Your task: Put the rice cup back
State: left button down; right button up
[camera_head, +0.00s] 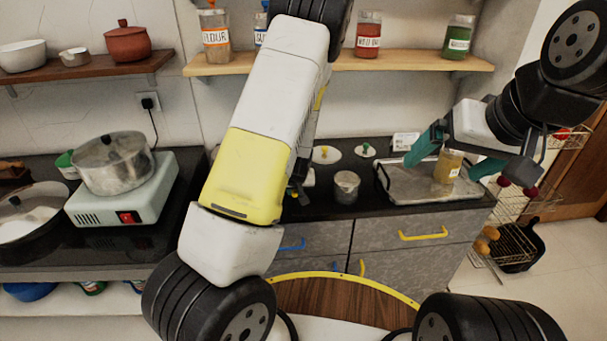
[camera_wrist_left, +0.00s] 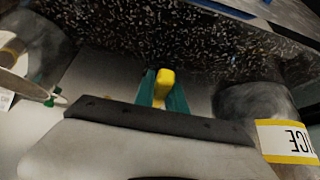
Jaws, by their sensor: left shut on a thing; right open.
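My left gripper (camera_wrist_left: 163,95) is shut on a small yellow piece (camera_wrist_left: 164,84) between its teal fingers in the left wrist view. I cannot tell whether this piece is part of the rice cup. In the head view my left arm hides most of that gripper. A grey container (camera_wrist_left: 252,103) with a yellow-edged label ending in "ICE" (camera_wrist_left: 288,140) shows to the right in the wrist view. A small metal pot (camera_head: 346,187) stands on the dark counter. My right gripper (camera_head: 447,160) is open, its teal fingers on either side of a jar (camera_head: 448,167) with yellowish contents.
The jar is over a metal tray (camera_head: 408,186). Two white lids, one yellow-knobbed (camera_head: 326,155) and one green-knobbed (camera_head: 365,151), are at the counter's back. A steel pot (camera_head: 112,165) sits on a burner (camera_head: 125,205). Labelled jars line a wooden shelf (camera_head: 415,61). Drawers (camera_head: 415,255) are below.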

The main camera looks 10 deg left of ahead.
pick_arm(q)
jog(key=shift+s+f, duration=0.15)
jog(key=shift+f, duration=0.25)
